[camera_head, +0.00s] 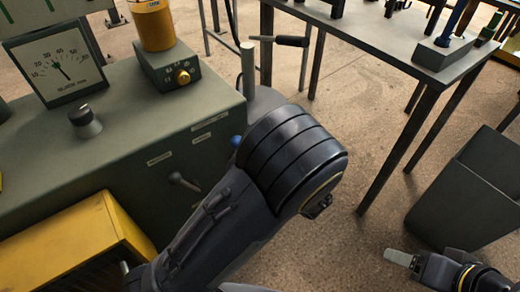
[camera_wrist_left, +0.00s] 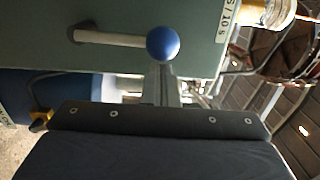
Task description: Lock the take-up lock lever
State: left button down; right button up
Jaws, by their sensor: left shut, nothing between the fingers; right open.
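A lever with a pale rod and a blue ball knob (camera_wrist_left: 163,43) sticks out from the grey-green cabinet face in the left wrist view. Part of the blue knob (camera_head: 236,141) also shows in the head view, beside my left arm. My left gripper (camera_wrist_left: 165,88) is shut and empty, its fingers close to the knob; I cannot tell whether they touch. In the head view it is hidden behind my arm. A dark lever (camera_head: 183,181) sits on the cabinet front. Which lever is the take-up lock lever is unreadable. My right gripper (camera_head: 397,257) is open and empty, low at right.
The cabinet (camera_head: 120,135) carries a dial gauge (camera_head: 57,66), a black knob (camera_head: 85,121) and a yellow cylinder (camera_head: 153,24). A black-handled bar (camera_head: 280,40) sticks out behind it. A table (camera_head: 400,50) and a dark bin (camera_head: 470,190) stand at right.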

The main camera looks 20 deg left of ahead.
pick_arm(q)
jog(key=shift+s+a+r+n+b, duration=0.1)
jog(key=shift+s+a+n+b, duration=0.35)
jog(key=shift+n+b, duration=0.25)
jog(key=shift+s+a+r+n+b, duration=0.1)
jog(key=shift+s+a+n+b, duration=0.2)
jog(key=shift+s+n+b, duration=0.4)
pick_arm(e)
jog(key=shift+f, duration=1.6)
pick_arm(q)
jog(key=shift+w, duration=0.2)
jog(key=shift+r, duration=0.1)
jog(key=s+d+p, duration=0.1)
jog(key=s+d, duration=0.2)
jog(key=d, duration=0.8)
jog(key=shift+d+r+p, duration=0.15)
jog(key=shift+r+p, duration=0.25)
pick_arm(e)
jog(key=shift+w+d+r, duration=0.4)
jog(key=shift+d+r, duration=0.2)
jog(key=shift+r, duration=0.2)
